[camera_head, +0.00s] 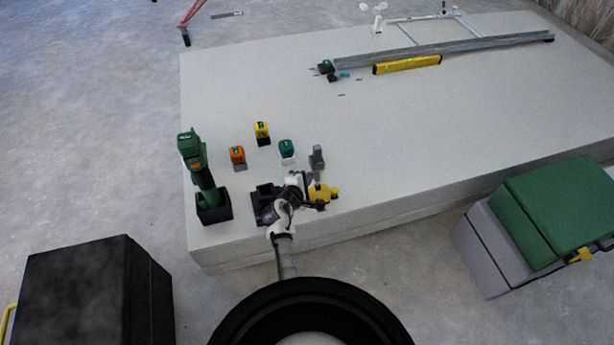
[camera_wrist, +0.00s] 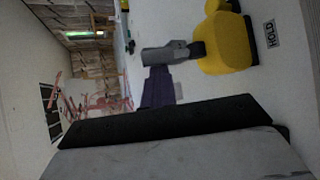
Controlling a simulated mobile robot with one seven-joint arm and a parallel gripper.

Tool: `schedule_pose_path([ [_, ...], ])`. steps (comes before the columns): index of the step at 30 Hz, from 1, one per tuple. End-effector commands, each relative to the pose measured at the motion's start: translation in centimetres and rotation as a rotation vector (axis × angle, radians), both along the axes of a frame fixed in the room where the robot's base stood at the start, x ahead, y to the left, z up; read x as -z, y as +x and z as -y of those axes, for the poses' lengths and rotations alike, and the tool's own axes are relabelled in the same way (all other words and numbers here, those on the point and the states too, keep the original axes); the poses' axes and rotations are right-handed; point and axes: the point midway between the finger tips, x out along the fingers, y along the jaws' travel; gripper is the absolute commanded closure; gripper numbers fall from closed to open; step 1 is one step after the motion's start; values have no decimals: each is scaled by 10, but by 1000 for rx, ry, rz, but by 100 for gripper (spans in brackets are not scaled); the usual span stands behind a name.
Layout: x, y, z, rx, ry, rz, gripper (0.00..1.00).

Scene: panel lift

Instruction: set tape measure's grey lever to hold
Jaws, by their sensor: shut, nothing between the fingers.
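A yellow body with dark parts, which looks like the tape measure (camera_head: 319,192), sits near the front edge of the white panel stack. It also shows at the top right of the wrist view (camera_wrist: 226,48). There a grey lever (camera_wrist: 168,53) points left from a dark joint on its side. A HOLD label (camera_wrist: 270,33) lies on the far side of the yellow body from the lever. My gripper (camera_head: 304,183) is shut and empty, just left of the yellow body. I cannot tell whether it touches the lever.
Orange (camera_head: 237,154), yellow (camera_head: 262,130) and teal (camera_head: 287,149) small items stand behind on the panel stack (camera_head: 270,90). A green tool (camera_head: 197,160) stands upright left. A grey item (camera_head: 317,157) stands behind the tape measure. A green-lidded box (camera_head: 560,210) is at right.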

Motion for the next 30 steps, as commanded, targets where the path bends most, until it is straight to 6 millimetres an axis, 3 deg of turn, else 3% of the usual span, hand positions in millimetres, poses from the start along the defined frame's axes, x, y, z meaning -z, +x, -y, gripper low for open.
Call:
schedule_pose_path([
  [18,3,-23,12,11,12,40,100],
  [30,-4,-21,9,5,15,44,100],
])
